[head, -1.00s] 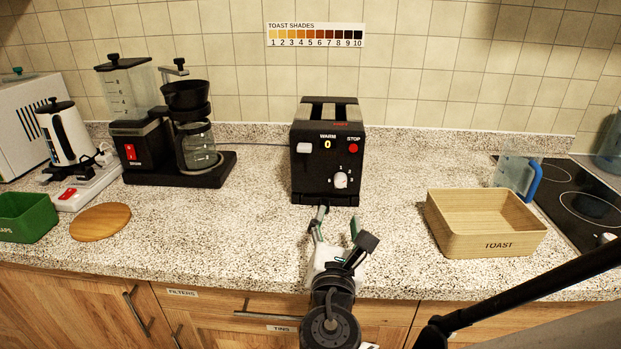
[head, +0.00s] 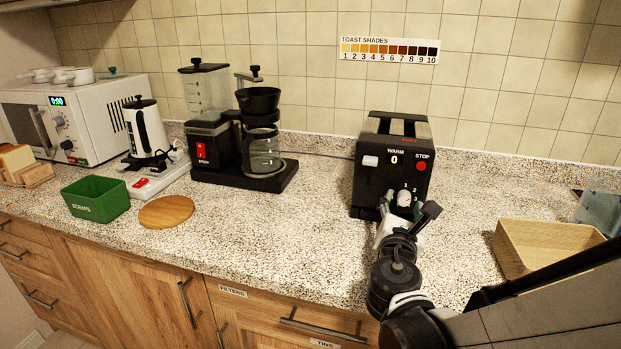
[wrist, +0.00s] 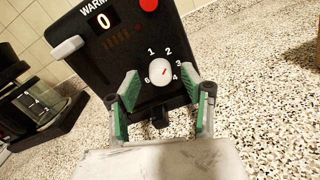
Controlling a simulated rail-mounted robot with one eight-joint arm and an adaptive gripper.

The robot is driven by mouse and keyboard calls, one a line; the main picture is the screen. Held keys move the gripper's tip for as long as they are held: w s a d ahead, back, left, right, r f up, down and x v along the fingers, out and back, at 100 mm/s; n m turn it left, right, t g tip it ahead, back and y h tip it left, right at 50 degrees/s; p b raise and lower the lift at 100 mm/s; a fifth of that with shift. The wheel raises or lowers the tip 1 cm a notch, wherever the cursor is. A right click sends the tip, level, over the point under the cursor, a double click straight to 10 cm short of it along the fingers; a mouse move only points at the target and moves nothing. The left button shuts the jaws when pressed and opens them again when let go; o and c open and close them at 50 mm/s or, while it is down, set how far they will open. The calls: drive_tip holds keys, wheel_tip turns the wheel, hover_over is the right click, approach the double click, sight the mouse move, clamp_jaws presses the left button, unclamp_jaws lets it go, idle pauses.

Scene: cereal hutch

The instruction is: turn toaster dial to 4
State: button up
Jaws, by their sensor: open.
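The black toaster (head: 367,178) stands on the counter at right of centre in the head view. Its white dial (wrist: 160,73) is on the lower front face, with numbers around it. A small red mark on the dial points up and right, roughly between 2 and 3. The display (wrist: 103,21) reads 0. My gripper (wrist: 161,88) is open, with one green-padded finger to each side of and a little below the dial in the wrist view. I cannot tell whether either finger touches it. In the head view my gripper (head: 402,208) partly covers the toaster's lower front.
A white lever (head: 370,161) and a red STOP button (head: 421,166) are on the toaster's front. A coffee maker (head: 243,180) stands to the left, a wooden box (head: 522,262) to the right. A toast shade chart (head: 388,51) is on the wall. Counter left of the toaster is clear.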

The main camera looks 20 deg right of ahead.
drive_tip(key=shift+x, duration=0.8)
drive_tip(key=shift+c, duration=0.2)
clamp_jaws()
